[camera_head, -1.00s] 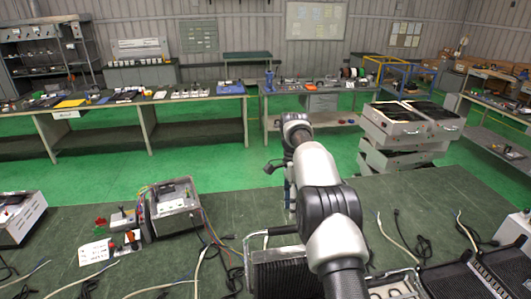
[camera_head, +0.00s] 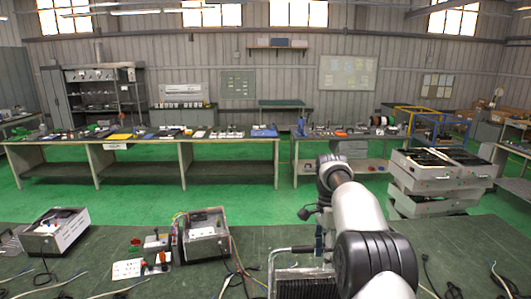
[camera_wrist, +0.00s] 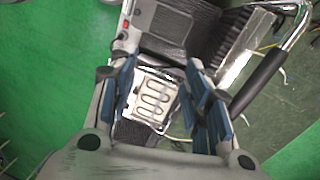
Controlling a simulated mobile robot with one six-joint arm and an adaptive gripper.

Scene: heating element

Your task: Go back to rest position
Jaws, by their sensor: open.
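My gripper (camera_wrist: 165,97) is open in the wrist view, with blue-padded fingers on both sides. A heating element (camera_wrist: 153,97), a looped coil on a pale plate, shows between and beyond the fingers. It appears to lie in a dark appliance with a red switch and a metal handle. I cannot tell the exact distance, and nothing is seen held. In the head view my arm reaches forward over the green workbench (camera_head: 460,235). The gripper at its end is mostly hidden there.
An open metal test box (camera_head: 205,240) and a white device (camera_head: 55,230) stand on the bench at left, with loose cables around. Stacked grey drawers (camera_head: 435,180) stand beyond the bench. A long table (camera_head: 230,150) with tools lies across the green floor.

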